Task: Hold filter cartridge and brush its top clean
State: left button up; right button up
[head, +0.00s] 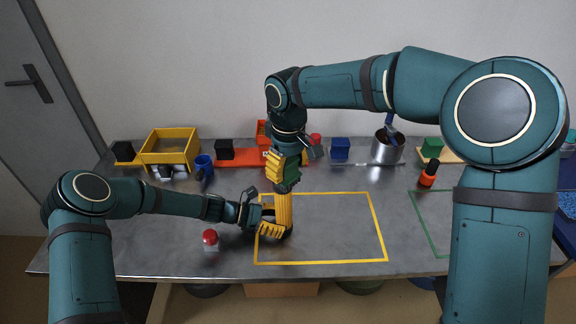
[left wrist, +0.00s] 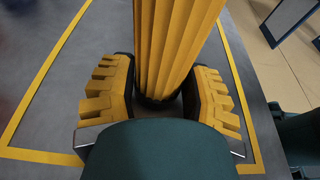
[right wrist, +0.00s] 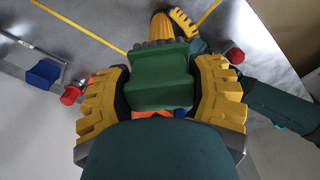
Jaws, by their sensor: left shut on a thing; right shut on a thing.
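The filter cartridge (head: 284,212) is a yellow pleated cylinder. It stands upright near the left side of the yellow-outlined area. My left gripper (head: 272,222) is shut around its lower part; the left wrist view shows the pleats (left wrist: 172,45) between the yellow finger pads. My right gripper (head: 284,172) is above the cartridge, shut on a green block-shaped brush (right wrist: 160,82). Grey bristles show at the brush's far edge in the right wrist view, close to the cartridge (right wrist: 162,28). I cannot tell whether they touch its top, which the brush largely hides.
The yellow outline (head: 378,225) is otherwise empty. A red-topped item (head: 210,238) stands left of it.

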jog(key=shift+f, duration=0.45)
dwell(0.3)
jog(key=shift+w+a+r, duration=0.1)
jog(key=shift+w+a, duration=0.95)
jog(key=shift+w, duration=0.05)
jog(key=shift+s+d, duration=1.1)
